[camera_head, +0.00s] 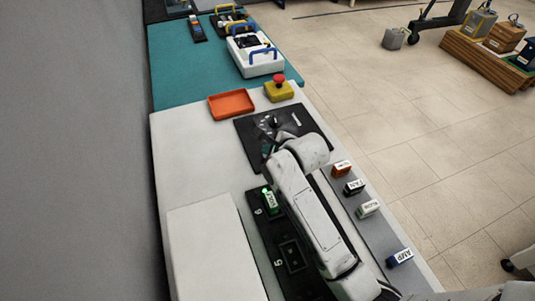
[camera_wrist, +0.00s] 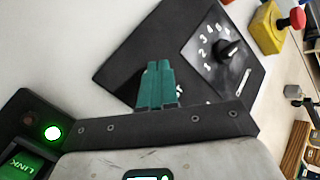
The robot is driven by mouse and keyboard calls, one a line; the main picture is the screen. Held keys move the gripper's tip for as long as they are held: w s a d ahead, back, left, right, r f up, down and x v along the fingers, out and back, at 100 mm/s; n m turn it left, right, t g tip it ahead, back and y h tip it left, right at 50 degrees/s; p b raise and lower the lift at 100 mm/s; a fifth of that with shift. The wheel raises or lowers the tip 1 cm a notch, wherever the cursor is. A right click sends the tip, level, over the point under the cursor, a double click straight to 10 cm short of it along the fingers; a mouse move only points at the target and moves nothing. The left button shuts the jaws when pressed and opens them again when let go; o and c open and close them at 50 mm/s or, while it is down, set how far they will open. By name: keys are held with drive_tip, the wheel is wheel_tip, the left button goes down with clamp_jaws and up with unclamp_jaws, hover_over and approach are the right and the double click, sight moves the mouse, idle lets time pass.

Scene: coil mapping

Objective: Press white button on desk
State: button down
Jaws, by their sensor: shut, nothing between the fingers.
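My gripper (camera_wrist: 158,68) has teal fingers, closed together and empty, in front of the black dial panel (camera_wrist: 120,62). In the head view the same panel (camera_head: 312,124) lies on the white desk, partly covered by my arm. A small white piece (camera_wrist: 180,91) shows just right of the fingers in the wrist view. It may be part of the white button, but the fingers hide most of it. I cannot tell whether the fingers touch the panel. A black dial knob (camera_wrist: 228,48) with white numbers sits right of the fingers.
A yellow box with a red button (camera_head: 279,90) and an orange tray (camera_head: 231,104) stand beyond the panel. A green light (camera_wrist: 53,133) glows by a green labelled block (camera_wrist: 22,165). Several labelled blocks, one of them blue (camera_head: 400,257), line the desk's right edge.

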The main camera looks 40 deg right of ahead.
idle(0.4)
drive_tip(key=shift+r+p, duration=0.7)
drive_tip(key=shift+p, duration=0.15)
drive_tip(key=shift+r, duration=0.1)
wheel_tip(320, 180, up, 5)
drive_tip(key=p, duration=0.5)
idle(0.7)
